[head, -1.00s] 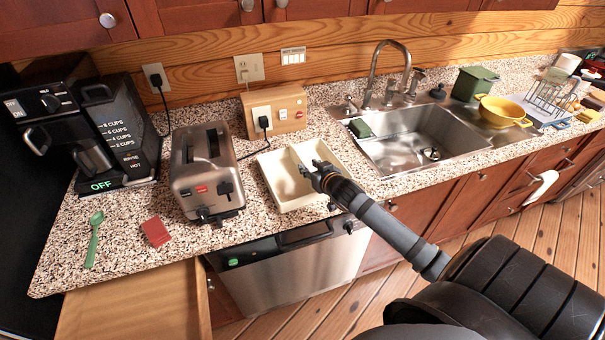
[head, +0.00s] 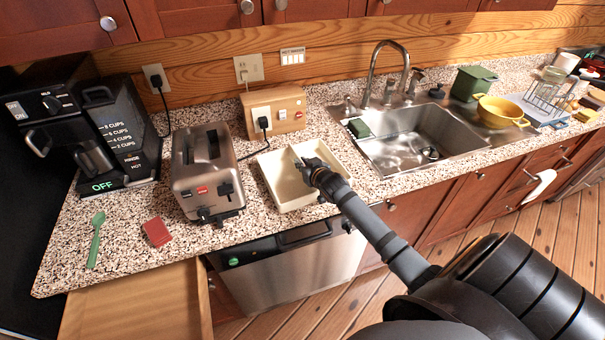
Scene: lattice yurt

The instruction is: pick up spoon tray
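A cream tray (head: 271,184) with raised walls and a divider sits on the speckled counter, between the toaster and the sink. I take it to be the spoon tray. My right gripper (head: 306,169) reaches in from the lower right, with its fingers at the divider inside the tray. The fingers are small and dark, and I cannot tell whether they are open or closed on the divider. A green spoon (head: 95,240) lies on the counter at the far left, outside the tray. My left gripper is not in view.
A steel toaster (head: 206,172) stands left of the tray and a wooden outlet box (head: 288,112) behind it. The sink (head: 415,140) is to the right. A red packet (head: 157,232) lies near an open drawer (head: 140,305) at front left.

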